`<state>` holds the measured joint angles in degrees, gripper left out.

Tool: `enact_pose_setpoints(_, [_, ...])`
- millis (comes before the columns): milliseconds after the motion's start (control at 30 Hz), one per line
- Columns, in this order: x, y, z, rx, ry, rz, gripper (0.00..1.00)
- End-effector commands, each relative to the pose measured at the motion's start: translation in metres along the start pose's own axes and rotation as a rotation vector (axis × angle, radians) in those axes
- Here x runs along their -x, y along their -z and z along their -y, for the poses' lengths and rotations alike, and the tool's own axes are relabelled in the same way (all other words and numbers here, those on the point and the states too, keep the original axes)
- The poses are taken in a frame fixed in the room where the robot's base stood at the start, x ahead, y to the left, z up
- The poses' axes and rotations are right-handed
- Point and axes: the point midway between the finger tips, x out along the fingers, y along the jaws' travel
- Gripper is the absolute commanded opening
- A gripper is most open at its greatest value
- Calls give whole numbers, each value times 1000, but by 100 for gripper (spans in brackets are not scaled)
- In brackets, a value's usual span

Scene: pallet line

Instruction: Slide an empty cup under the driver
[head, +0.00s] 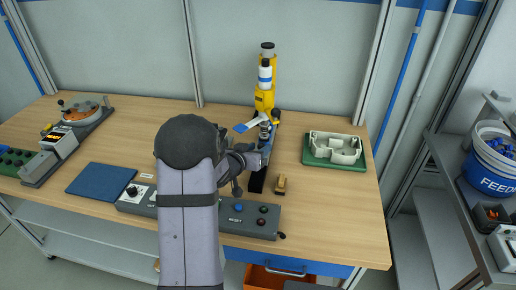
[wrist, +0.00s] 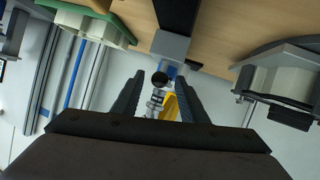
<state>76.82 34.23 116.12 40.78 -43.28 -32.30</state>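The yellow driver (head: 265,95) stands upright at the back of the bench, with a white and blue band near its top. Part of its yellow body (wrist: 170,106) shows beyond my fingers in the wrist view. A grey and black slide (head: 258,178) runs from its foot toward the front. My gripper (wrist: 159,90) is open, its two dark fingers apart. A round black knob (wrist: 160,78) on a metal stem appears between them; I cannot tell its distance or whether it touches. I cannot make out an empty cup for certain. My arm hides part of the bench.
A beige housing (head: 345,146) sits on a green tray (head: 318,161) at right. A small brass-coloured block (head: 281,184) lies beside the slide. A control box (head: 262,230) spans the front. A blue mat (head: 98,179) and turntable device (head: 82,112) are left.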

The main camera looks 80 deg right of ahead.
Motion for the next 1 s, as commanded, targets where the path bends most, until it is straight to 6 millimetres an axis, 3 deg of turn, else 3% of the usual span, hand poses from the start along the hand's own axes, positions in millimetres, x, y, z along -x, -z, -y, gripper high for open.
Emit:
enact_pose_setpoints(133, [0,0,0,0,0,0,40])
enact_pose_setpoints(300, [0,0,0,0,0,0,0])
enact_pose_setpoints(567, [7,-2,-1,1,1,0,0])
enact_pose_setpoints(1000, [73,-33,-15,2,1,1,0])
